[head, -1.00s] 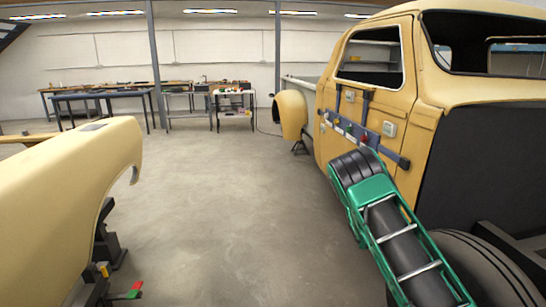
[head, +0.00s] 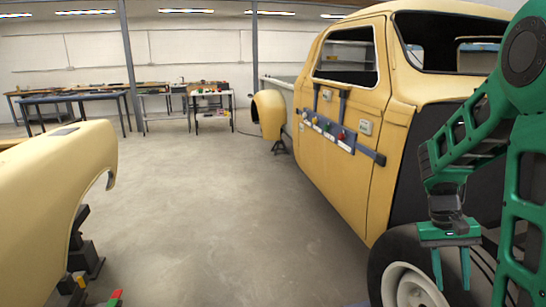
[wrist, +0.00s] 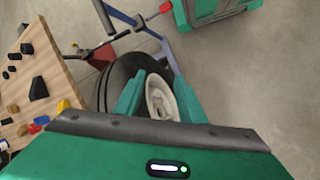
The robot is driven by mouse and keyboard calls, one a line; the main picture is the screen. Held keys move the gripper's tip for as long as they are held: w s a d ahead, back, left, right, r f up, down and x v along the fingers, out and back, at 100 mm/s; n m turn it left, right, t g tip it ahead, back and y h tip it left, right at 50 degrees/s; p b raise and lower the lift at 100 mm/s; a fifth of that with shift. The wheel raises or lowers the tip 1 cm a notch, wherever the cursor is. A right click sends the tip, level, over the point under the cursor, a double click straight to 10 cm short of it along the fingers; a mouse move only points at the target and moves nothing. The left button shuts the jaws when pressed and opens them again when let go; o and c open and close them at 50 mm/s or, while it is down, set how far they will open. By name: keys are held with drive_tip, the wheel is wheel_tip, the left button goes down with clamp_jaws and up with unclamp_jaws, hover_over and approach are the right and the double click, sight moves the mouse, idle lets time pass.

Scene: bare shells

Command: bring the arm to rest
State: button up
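My green arm is folded at the right side of the head view, beside the yellow truck's front. My gripper (head: 451,284) hangs pointing down in front of the truck's wheel (head: 408,289). Its two fingers are apart with nothing between them. In the wrist view the gripper (wrist: 158,88) also shows open, with the pale hub of a dark tyre (wrist: 162,98) seen beyond the gap. The gripper appears clear of the wheel, though the exact distance is hard to tell.
A yellow body panel (head: 55,190) stands at left. Workbenches (head: 75,97) line the back. A wooden board with small blocks (wrist: 38,75) is left in the wrist view. Middle floor is free.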

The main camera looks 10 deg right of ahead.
drive_tip(key=s+a+r+t+y, duration=0.1)
drive_tip(key=s+a+r, duration=0.2)
drive_tip(key=s, duration=0.4)
drive_tip(key=s+a+r+t+y, duration=0.1)
drive_tip(key=s+a+r, duration=0.3)
drive_tip(key=s, duration=0.4)
drive_tip(key=shift+s+a+m+t, duration=0.25)
drive_tip(key=shift+a+m+t, duration=0.15)
drive_tip(key=shift+a+t, duration=0.3)
drive_tip(key=shift+w+f, duration=0.3)
drive_tip(key=shift+w, duration=0.3)
